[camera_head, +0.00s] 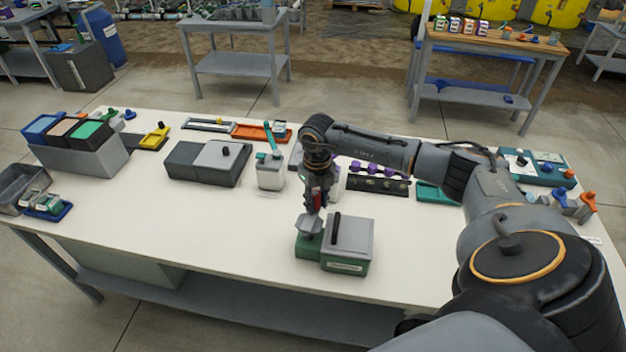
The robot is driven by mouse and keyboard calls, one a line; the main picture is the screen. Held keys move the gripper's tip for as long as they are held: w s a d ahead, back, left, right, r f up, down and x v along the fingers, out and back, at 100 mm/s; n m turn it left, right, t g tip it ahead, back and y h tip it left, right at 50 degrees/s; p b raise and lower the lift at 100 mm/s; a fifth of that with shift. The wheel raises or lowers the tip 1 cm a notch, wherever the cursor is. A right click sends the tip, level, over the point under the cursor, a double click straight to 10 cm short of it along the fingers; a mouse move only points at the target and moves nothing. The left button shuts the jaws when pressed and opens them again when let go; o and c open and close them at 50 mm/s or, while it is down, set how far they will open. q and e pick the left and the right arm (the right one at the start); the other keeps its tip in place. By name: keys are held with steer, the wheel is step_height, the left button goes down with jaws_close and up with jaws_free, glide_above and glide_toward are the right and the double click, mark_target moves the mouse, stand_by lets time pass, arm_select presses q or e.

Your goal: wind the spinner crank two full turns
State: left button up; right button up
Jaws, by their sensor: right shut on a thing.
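A squat green unit with a grey lid (358,238) stands near the front middle of the white table. A black upright handle (336,228) rises from the lid's left side. The unit's lower green part (305,246) extends to the left. My right gripper (311,218) points down over this left part, shut on what appears to be the spinner crank. The fingers and wrist hide most of the crank, so its angle cannot be told. My left gripper is not in view.
A white jug with a teal handle (270,172) and a grey box (207,163) stand behind to the left. A black rack (377,186) with purple knobs is behind my right forearm.

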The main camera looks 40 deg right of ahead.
steer(key=shift+s, duration=0.2)
steer(key=shift+s+p, duration=0.3)
steer(key=shift+s, duration=0.15)
steer(key=shift+s+d, duration=0.1)
steer(key=shift+s, duration=0.65)
steer(key=shift+c, duration=1.1)
jaws_close()
steer(key=shift+r, duration=0.1)
steer(key=shift+s+a+p, duration=0.45)
steer(key=shift+s+p, duration=0.1)
steer(key=shift+s, duration=0.3)
steer(key=shift+a, duration=0.1)
